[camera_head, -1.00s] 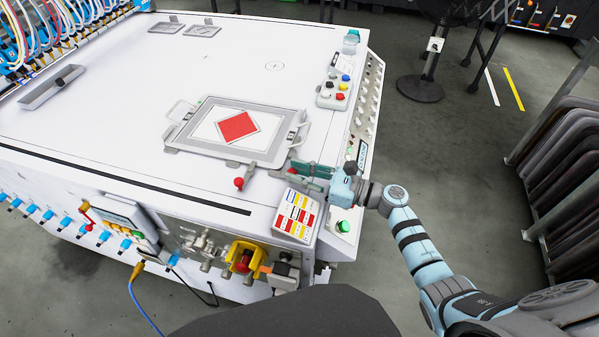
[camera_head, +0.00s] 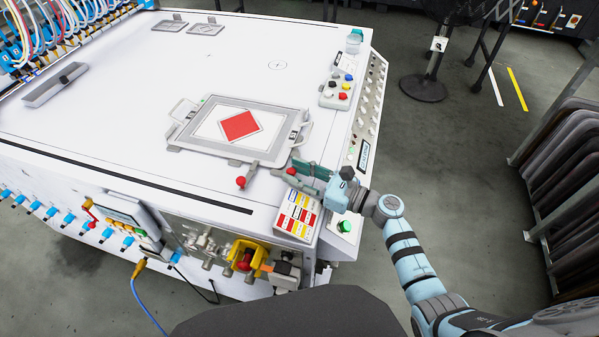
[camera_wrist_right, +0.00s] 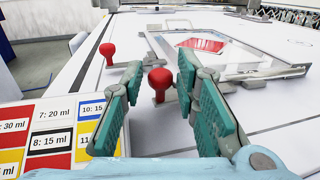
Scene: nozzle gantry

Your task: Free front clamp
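A framed screen (camera_head: 282,118) with a red diamond lies on the white table. Two clamps with red knobs sit by its near edge: a left knob (camera_head: 240,182) and a right knob (camera_head: 291,171). I cannot tell which is called the front clamp. My right gripper (camera_head: 298,173) is at the right knob. In the right wrist view its green fingers (camera_wrist_right: 158,88) are open, and the right knob (camera_wrist_right: 158,77) shows between them, upright on a grey arm. The left knob (camera_wrist_right: 107,49) stands farther off to the left. My left gripper is not in view.
A colour label panel (camera_head: 297,214) lies just below my right gripper, beside a green button (camera_head: 345,226). A small button box (camera_head: 338,92) stands on the table's right side. The table's back middle is clear.

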